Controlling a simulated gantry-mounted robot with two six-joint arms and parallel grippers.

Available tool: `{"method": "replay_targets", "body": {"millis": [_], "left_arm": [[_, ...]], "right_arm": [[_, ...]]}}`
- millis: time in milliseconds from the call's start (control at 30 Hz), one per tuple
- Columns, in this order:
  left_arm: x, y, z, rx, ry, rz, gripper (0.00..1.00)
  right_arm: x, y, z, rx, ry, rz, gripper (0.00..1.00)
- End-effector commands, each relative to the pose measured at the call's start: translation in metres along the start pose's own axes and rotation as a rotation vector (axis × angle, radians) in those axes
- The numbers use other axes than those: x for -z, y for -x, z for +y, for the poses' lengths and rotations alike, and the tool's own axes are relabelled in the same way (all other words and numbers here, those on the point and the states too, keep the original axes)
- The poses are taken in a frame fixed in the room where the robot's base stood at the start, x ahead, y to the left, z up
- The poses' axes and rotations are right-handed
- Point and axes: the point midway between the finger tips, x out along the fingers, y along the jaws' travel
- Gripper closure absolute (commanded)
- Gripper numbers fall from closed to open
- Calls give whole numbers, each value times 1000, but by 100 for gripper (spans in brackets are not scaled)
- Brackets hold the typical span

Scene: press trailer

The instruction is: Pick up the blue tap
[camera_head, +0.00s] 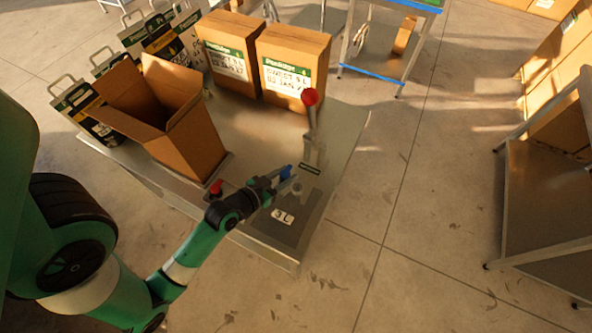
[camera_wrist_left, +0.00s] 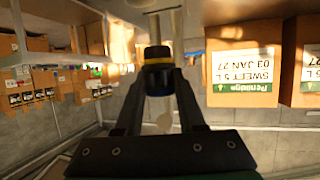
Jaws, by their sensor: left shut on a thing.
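The blue tap (camera_head: 286,171) is at the tip of my left gripper (camera_head: 279,180), over the front part of the metal table. My left gripper is shut on it. In the left wrist view the tap (camera_wrist_left: 158,66) shows between the two dark fingers, with a yellow band and a dark blue body. The fingers hide part of it. I cannot tell whether the tap touches anything below. My right gripper is in neither view.
A red-topped lever (camera_head: 310,110) stands just behind the gripper. A grey pad with a "3L" label (camera_head: 282,217) and a pale cylinder lie near it. An open carton (camera_head: 190,140) stands left. Closed cartons (camera_head: 292,66) stand at the back. A metal rack (camera_head: 545,200) is right.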

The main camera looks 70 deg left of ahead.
Motion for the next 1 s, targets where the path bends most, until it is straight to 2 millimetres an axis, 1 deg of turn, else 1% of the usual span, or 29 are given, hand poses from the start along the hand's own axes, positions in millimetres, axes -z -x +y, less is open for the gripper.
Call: {"method": "replay_targets", "body": {"millis": [33,67,100,200,333,367,400,500,600,900,1000], "left_arm": [[21,22,-8,8,6,-1,100],[12,28,-14,13,9,-2,100],[7,39,-19,15,9,-1,100],[8,61,-29,14,7,3,100],[10,82,-38,11,5,3,100],[16,87,-39,8,4,0,100],[22,94,-40,5,7,-12,100],[20,100,-44,1,5,-13,100],[18,104,-45,0,2,-7,100],[15,105,-46,10,3,1,100],[16,105,-55,59,22,1,100]], "right_arm": [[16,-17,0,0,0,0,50],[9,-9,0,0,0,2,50],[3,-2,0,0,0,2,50],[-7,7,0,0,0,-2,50],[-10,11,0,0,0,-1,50],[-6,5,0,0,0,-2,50],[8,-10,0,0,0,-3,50],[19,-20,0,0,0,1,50],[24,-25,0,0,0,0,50],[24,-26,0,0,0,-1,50],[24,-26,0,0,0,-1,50]]}}
